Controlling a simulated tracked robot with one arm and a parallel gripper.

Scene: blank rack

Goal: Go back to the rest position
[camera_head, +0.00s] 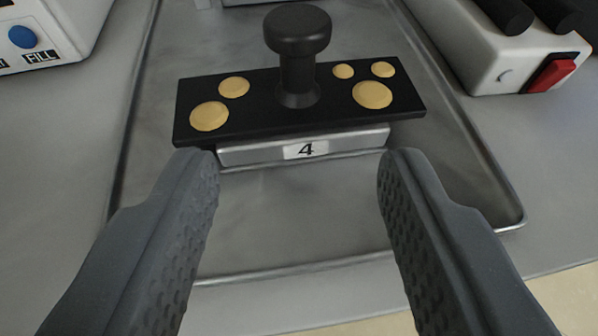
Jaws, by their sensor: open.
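My gripper (300,185) is open, its two grey textured fingers pointing forward over the near part of a metal tray, with nothing between them. Ahead of the fingertips is a black plate (255,112) with a black knob (298,45) standing upright at its middle. Several round tan discs lie on the plate on both sides of the knob. The plate rests on a metal block (250,151) with a label reading "4". The fingertips appear close to the block's near edge; I cannot tell whether they touch it.
The metal tray (300,215) with a raised rim lies under the block. A white device with a blue button and a "FILL" label (45,30) stands at the left. Another white device (470,50) with a red switch stands at the right. The grey surface edge shows at the bottom right.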

